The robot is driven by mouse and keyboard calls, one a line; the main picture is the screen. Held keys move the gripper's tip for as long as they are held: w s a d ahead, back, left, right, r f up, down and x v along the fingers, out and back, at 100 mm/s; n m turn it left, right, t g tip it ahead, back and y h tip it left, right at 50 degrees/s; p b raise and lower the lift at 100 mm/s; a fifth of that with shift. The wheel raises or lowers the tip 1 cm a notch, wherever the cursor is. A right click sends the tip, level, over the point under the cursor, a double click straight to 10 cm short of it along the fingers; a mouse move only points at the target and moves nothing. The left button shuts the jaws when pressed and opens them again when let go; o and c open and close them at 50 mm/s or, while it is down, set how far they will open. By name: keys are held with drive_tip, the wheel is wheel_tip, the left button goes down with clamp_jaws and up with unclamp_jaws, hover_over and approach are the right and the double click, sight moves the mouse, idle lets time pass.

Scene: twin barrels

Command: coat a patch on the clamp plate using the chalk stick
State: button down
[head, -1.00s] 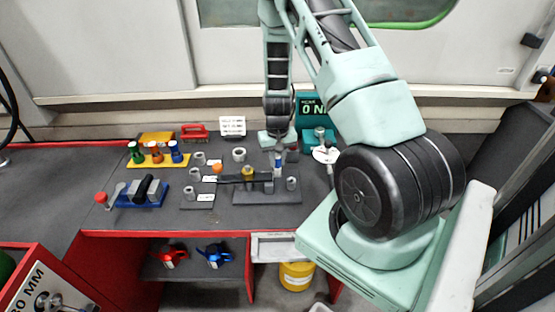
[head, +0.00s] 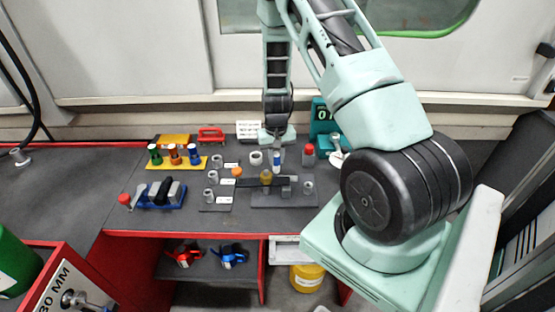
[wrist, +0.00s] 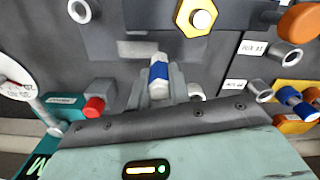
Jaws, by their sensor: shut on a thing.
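The chalk stick (wrist: 158,72), white with a blue band, stands in the jaws of my gripper (wrist: 160,88) in the wrist view. In the head view my gripper (head: 277,147) points down with the chalk stick (head: 276,159) below it. The grey clamp plate (head: 285,201) lies on the bench just in front, with a dark bar and a yellow hex nut over it. In the wrist view the clamp plate (wrist: 95,45) carries a paler grey patch (wrist: 137,48) near the chalk's end. I cannot tell whether the chalk touches the plate.
Metal sleeves and an orange knob (head: 237,171) stand to the left. A yellow rack (head: 176,162) and a blue block (head: 162,195) lie farther left.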

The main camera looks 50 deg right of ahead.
drive_tip(key=shift+r+p, duration=1.45)
drive_tip(key=shift+r, duration=0.95)
